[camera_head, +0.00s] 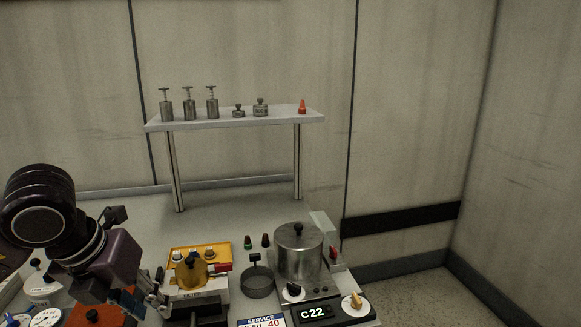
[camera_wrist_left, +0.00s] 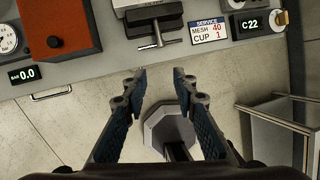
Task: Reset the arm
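My left arm comes in from the left in the head view, and its gripper (camera_head: 155,292) is over the left front part of the bench, beside the yellow tray. In the left wrist view my left gripper (camera_wrist_left: 160,76) has its two fingers spread apart with nothing held between them. It points at the bench's front edge, and the floor shows below and between the fingers. My right arm and gripper do not show in either view.
The bench (camera_head: 210,222) carries a yellow tray (camera_head: 221,247), a lidded metal pot (camera_head: 299,254), a C22 display (camera_head: 314,312) and a service sign (camera_wrist_left: 209,30). A raised shelf (camera_head: 275,119) holds weights and an orange cone. An orange box (camera_wrist_left: 62,22) stands near the left front edge.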

